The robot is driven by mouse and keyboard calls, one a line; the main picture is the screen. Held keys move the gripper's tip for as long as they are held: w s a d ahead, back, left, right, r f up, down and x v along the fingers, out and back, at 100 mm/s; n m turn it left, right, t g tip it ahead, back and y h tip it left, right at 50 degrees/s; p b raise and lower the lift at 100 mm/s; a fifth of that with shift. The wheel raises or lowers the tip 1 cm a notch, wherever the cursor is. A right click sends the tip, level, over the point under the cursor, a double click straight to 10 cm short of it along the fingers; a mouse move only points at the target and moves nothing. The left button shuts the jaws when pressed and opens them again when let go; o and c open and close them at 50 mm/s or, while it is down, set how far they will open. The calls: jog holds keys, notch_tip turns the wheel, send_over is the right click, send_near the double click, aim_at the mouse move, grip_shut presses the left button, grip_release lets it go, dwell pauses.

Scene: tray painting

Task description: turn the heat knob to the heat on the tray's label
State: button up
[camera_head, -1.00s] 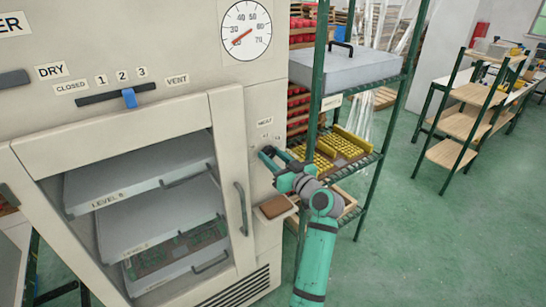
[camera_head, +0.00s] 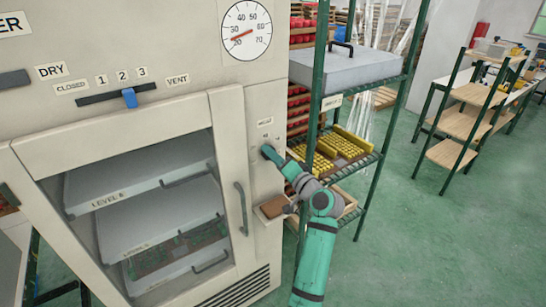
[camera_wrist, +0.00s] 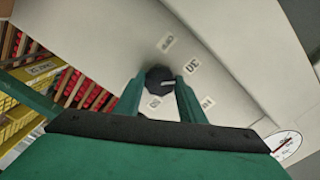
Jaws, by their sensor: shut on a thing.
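The heat knob (camera_wrist: 158,78) is a dark round knob with a pale pointer mark, on the cabinet's right side panel. In the wrist view my gripper (camera_wrist: 160,84) has one finger on each side of the knob and is shut on it. In the head view my gripper (camera_head: 268,152) is at the panel under the heat sign (camera_head: 265,121) and hides the knob.
The dial (camera_head: 246,30) sits above, with its red needle near the low numbers. A small ledge (camera_head: 272,208) juts out below my gripper. The green rack (camera_head: 375,155) stands close on the right.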

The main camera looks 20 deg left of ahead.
jog(key=shift+f+m, duration=0.1)
jog(key=shift+m, duration=4.4)
jog(key=o, duration=1)
jog(key=shift+o, duration=0.2)
jog(key=v, duration=1)
jog(key=shift+s+d, duration=0.3)
